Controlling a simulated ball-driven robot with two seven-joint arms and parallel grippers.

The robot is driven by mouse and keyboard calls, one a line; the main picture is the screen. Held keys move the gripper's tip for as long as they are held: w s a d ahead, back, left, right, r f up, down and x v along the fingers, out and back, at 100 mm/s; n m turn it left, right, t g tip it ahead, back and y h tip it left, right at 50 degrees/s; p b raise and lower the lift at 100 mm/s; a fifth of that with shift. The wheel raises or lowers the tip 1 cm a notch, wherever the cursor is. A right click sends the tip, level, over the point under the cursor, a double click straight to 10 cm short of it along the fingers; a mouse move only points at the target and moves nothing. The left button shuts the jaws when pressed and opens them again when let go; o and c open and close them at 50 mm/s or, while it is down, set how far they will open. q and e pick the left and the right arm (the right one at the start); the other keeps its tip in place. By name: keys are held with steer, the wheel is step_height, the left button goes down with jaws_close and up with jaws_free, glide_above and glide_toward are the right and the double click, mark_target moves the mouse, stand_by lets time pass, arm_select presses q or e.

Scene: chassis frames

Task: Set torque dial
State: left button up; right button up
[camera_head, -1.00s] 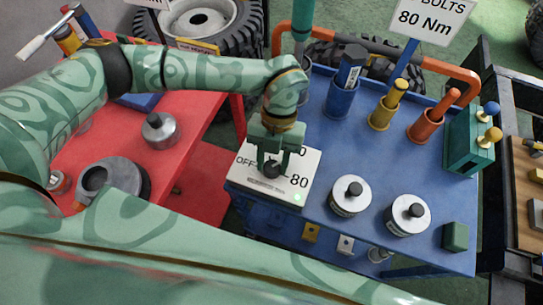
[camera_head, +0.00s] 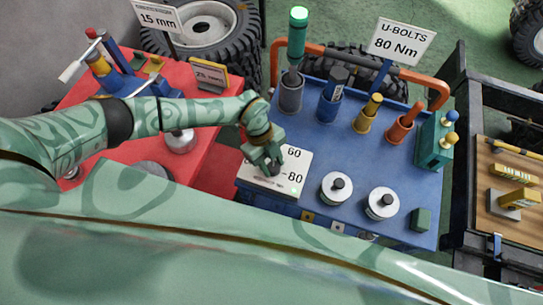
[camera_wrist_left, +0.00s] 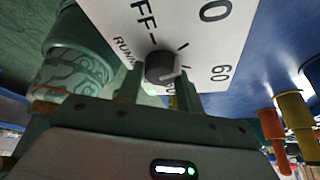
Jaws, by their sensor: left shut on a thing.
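The torque dial is a dark round knob (camera_wrist_left: 160,67) on a white panel (camera_head: 292,170) at the near left corner of the blue cart. In the wrist view, 60 and part of OFF show, and a pale mark is on the knob's right side. I cannot tell the exact setting. My left gripper (camera_head: 268,165) is over the panel, shut on the knob, mostly hiding it from the head. A sign (camera_head: 401,42) reads U-BOLTS 80 Nm. My right gripper is not in view.
The blue cart (camera_head: 310,130) also holds two white-and-black canisters (camera_head: 336,188), several cups with tools (camera_head: 367,113) and a green block (camera_head: 420,219). A green-lit post (camera_head: 297,40) stands behind the panel. A red table (camera_head: 215,115) is left, a dark-framed bench (camera_head: 478,195) right.

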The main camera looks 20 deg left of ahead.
arm_select(q)
steer(key=n+t+p, duration=0.1)
steer(key=n+p, duration=0.2)
steer(key=p, duration=0.2)
steer(key=n+t+p, duration=0.1)
steer(key=n+p, duration=0.3)
steer(key=p, duration=0.1)
steer(key=n+t+p, duration=0.2)
steer(key=n+p, duration=0.2)
steer(key=p, duration=0.1)
steer(key=shift+s+r+p, duration=0.3)
steer(key=shift+p, duration=0.05)
steer(key=shift+f+n+t+p, duration=0.15)
steer(key=shift+n+t+p, duration=0.25)
steer(key=shift+n+p, duration=0.45)
steer(key=shift+f+n+t, duration=0.1)
steer(key=shift+n+t, duration=0.2)
steer(key=shift+n, duration=0.55)
steer(key=shift+s, duration=0.1)
steer(key=o, duration=1)
steer(key=shift+y, duration=0.3)
